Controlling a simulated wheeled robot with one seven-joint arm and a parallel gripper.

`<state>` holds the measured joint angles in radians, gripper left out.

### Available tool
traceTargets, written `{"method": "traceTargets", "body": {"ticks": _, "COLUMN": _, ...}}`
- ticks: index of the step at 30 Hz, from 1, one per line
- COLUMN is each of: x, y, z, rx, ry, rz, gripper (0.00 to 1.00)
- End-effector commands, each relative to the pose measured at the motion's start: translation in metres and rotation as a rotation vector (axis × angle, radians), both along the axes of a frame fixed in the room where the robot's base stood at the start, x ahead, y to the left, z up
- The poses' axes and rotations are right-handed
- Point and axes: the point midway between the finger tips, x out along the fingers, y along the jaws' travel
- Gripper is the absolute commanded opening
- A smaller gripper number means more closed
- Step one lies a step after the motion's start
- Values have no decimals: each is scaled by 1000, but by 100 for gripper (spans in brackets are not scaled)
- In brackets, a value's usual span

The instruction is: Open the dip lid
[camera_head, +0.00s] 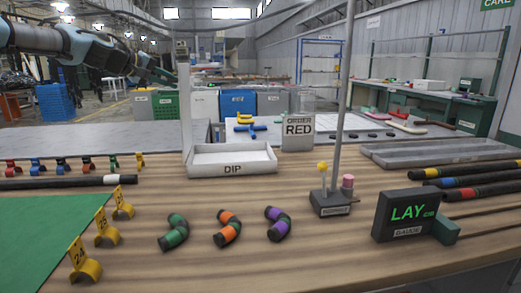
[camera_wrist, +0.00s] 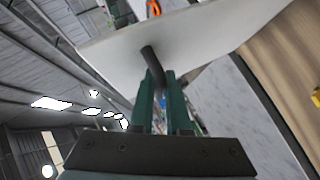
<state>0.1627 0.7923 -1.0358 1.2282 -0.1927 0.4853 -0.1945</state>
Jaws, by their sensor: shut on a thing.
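The white dip box (camera_head: 235,168), labelled DIP, stands on the bench with its inside showing. Its lid (camera_head: 184,115) stands upright at the box's left end, seen nearly edge-on. In the wrist view the lid is a broad pale panel (camera_wrist: 205,32) with a dark bent handle (camera_wrist: 152,62) on it. My gripper (camera_head: 165,77) reaches in from the upper left beside the upper part of the lid. In the wrist view its green fingers (camera_wrist: 157,88) are shut on the dark handle. The exact hinge is not clear.
A RED order sign (camera_head: 298,131) stands behind the box at right. A post on a dark base (camera_head: 333,203) and a LAY gauge (camera_head: 405,214) stand further right. Several hose pieces (camera_head: 228,228) lie in front. Yellow numbered clips (camera_head: 87,266) line the green mat (camera_head: 45,235).

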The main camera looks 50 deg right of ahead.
Motion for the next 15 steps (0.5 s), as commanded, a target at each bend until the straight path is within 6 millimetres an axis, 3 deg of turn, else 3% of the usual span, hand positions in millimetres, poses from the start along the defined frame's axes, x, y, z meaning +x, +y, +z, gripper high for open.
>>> {"method": "traceTargets", "body": {"ticks": 15, "x": 20, "y": 20, "z": -5, "rx": -78, "ry": 75, "rz": 3, "gripper": 0}}
